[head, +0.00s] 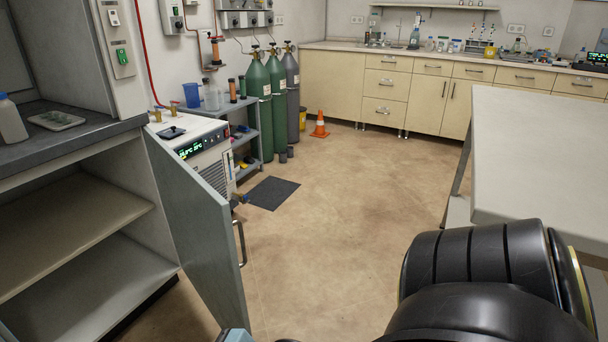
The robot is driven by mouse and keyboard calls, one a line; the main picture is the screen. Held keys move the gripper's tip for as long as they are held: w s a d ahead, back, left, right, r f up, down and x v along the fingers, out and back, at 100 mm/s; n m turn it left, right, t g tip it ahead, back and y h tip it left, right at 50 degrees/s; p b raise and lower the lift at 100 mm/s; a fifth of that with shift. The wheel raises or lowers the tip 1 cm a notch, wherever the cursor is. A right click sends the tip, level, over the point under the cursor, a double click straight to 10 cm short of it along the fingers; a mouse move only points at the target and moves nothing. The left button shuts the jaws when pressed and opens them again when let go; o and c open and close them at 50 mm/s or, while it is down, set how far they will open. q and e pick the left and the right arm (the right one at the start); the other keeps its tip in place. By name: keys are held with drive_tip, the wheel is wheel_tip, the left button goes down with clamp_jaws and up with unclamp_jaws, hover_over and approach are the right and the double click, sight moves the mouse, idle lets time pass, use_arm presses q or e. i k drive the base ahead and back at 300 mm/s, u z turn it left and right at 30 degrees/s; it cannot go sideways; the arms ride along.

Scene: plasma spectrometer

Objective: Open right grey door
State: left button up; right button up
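The right grey door (195,235) of the low cabinet at the left stands swung well out from the cabinet front. A dark bar handle (240,243) shows at its far side, near its free edge. The open cabinet shows bare shelves (70,222) inside. A black link of my arm fills the bottom right, apart from the door in the picture. Neither of my grippers shows. A small blue-grey piece (236,335) is cut off by the bottom edge below the door; I cannot tell what it is.
A white chiller unit (205,150) stands behind the door. Green gas cylinders (258,100), an orange cone (320,125) and a dark mat (272,193) are further back. A pale table (540,150) is at the right. The middle floor (340,220) is clear.

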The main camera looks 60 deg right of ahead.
sight(200, 223)
drive_tip(key=z, duration=1.2)
drive_tip(key=i, duration=1)
